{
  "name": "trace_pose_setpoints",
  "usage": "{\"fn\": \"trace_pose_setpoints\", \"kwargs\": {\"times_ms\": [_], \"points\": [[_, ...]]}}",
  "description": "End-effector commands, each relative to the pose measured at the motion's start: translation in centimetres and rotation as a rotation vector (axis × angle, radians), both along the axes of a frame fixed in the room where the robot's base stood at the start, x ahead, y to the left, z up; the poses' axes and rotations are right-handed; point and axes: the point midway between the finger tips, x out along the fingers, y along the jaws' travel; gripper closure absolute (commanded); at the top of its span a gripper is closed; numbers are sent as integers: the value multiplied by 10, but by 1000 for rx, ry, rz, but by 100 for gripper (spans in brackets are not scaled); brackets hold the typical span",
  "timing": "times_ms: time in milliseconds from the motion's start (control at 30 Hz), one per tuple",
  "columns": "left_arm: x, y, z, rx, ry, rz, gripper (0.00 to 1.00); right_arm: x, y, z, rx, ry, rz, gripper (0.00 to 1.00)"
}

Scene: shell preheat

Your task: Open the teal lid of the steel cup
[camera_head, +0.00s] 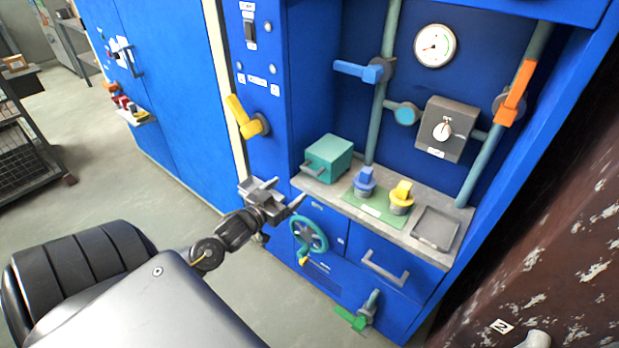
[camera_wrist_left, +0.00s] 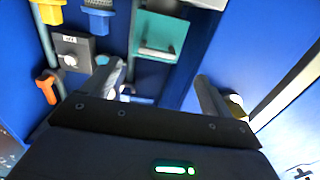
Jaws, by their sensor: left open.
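A teal box-shaped lid (camera_head: 328,158) with a bar handle at its front sits at the left end of the grey counter. No steel cup wall can be made out below it. It also shows in the left wrist view, as a teal block (camera_wrist_left: 163,33) with a pale bar. My left gripper (camera_head: 278,191) is open and empty, in front of and a little left of the teal lid, apart from it. In the left wrist view, my left gripper's fingers (camera_wrist_left: 160,72) stand wide apart with the teal block beyond them. My right gripper is not in view.
Blue (camera_head: 365,180) and yellow (camera_head: 401,196) plugs stand on a green mat right of the lid, beside a grey tray (camera_head: 436,228). A teal handwheel (camera_head: 309,236) is below the counter edge. A yellow lever (camera_head: 247,119) sticks out on the left panel.

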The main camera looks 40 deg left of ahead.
Motion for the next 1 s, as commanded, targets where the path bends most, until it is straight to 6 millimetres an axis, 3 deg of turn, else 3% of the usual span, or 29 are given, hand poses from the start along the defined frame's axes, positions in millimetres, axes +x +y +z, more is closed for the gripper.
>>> {"fn": "trace_pose_setpoints", "kwargs": {"times_ms": [100, 267, 700, 1000], "points": [[1, -3, 11, -4, -24, -11, 15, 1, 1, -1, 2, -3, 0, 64], [7, -2, 12, -4, -24, -10, 15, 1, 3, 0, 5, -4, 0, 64], [82, -1, 12, -4, -24, -8, 15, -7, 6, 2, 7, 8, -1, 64], [108, 0, 10, -5, -22, -8, 15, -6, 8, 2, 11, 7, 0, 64]]}}
